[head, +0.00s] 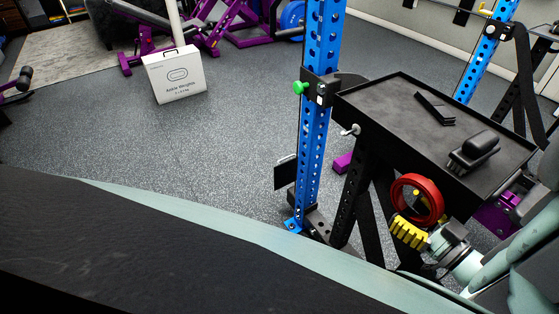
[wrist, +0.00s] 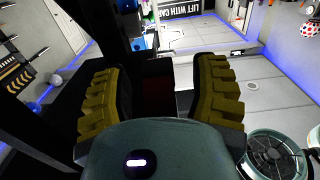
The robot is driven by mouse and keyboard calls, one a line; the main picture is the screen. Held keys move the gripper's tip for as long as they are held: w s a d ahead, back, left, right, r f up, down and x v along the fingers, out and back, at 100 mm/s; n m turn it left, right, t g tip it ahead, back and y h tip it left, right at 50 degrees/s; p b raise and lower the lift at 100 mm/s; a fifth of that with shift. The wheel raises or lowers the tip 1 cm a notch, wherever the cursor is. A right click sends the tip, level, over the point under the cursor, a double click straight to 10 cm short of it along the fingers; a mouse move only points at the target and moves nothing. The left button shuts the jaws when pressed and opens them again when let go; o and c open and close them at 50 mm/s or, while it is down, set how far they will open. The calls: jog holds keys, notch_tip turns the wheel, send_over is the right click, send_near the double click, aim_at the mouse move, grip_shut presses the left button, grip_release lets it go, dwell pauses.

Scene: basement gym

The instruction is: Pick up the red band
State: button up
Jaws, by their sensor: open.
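The red band (head: 434,205) is a thick red ring at the right of the head view, just below the near edge of the black tray. My gripper (head: 414,216) has yellow ribbed fingers and is right at the ring. One finger is in front of its lower left, and a bit of yellow shows through the hole. I cannot tell whether they touch. In the wrist view my gripper (wrist: 157,85) is open, with its fingers wide apart. A dark reddish patch between them may be the band, but it is too dark to be sure.
The black tray (head: 385,103) holds a black brush-like object (head: 474,150) and a small dark piece (head: 434,107). A blue rack post (head: 316,110) stands left of it. A white box (head: 175,75) stands on the floor.

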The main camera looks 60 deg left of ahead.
jog(key=shift+o, duration=0.3)
grip_shut()
dwell(0.3)
